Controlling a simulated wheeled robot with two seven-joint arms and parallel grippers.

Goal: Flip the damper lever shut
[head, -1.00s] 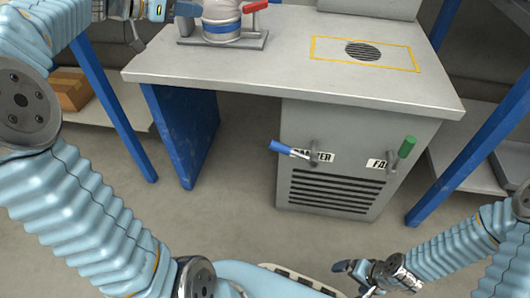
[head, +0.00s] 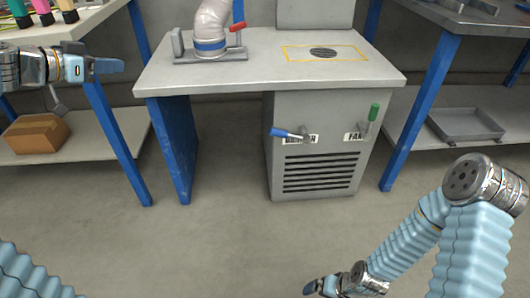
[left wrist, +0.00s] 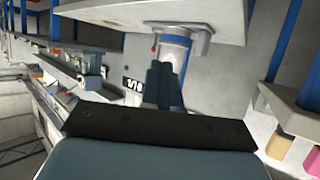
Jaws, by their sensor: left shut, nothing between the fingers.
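The damper lever has a blue handle (head: 284,132) that points left and slightly up from its pivot on the front of the grey cabinet (head: 320,110). It partly covers the damper label (head: 301,139). My left gripper (head: 118,66) is shut and empty at the upper left of the head view, far left of the lever and apart from it. Its dark fingers (left wrist: 163,84) also show in the left wrist view. My right gripper (head: 312,287) is at the bottom of the head view, below the cabinet in the picture; its jaws are too small to judge.
A green-handled fan lever (head: 374,112) points up, right of the damper lever. The bench top (head: 255,70) overhangs the cabinet and carries a ducted hose (head: 211,30) with a red-handled lever (head: 237,25). A cardboard box (head: 36,133) sits on the left shelf. The floor before the cabinet is clear.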

